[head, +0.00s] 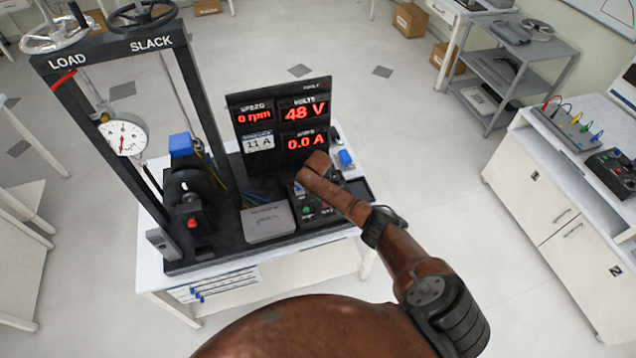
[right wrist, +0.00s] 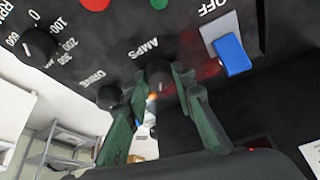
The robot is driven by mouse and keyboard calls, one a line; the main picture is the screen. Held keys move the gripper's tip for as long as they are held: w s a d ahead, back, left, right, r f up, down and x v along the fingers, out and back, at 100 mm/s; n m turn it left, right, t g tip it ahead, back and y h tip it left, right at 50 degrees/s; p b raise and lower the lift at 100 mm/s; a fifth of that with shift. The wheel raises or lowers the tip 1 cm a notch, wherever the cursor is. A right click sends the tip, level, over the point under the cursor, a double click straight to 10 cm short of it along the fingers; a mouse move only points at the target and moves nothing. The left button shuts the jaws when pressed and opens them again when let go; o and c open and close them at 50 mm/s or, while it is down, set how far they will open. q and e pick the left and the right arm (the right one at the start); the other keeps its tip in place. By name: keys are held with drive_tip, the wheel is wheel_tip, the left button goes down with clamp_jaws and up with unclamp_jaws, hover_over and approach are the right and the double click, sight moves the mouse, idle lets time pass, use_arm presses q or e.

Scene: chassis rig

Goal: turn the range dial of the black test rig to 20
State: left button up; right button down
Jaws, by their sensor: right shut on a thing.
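The black test rig (head: 262,180) stands on a white table in the head view, with a lit display board (head: 283,122) reading 0 rpm, 48 V and 0.0 A. My right arm reaches over its small control panel and hides much of it. In the right wrist view my right gripper (right wrist: 160,78) has its green fingers on both sides of a black dial (right wrist: 157,72) beside the word AMPS, and is shut on it. No "range" label is readable. The held dial's pointer and scale are hidden by the fingers. My left gripper is not in view.
Near the held dial are another black knob (right wrist: 109,97), a numbered RPM dial (right wrist: 38,47) and a blue rocker switch (right wrist: 232,55) by the word OFF. The load frame (head: 205,120) rises on the left in the head view. A grey box (head: 268,222) sits left of the panel.

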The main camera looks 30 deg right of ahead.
drive_tip(key=c, duration=1.6)
unclamp_jaws()
drive_tip(key=v, duration=1.2)
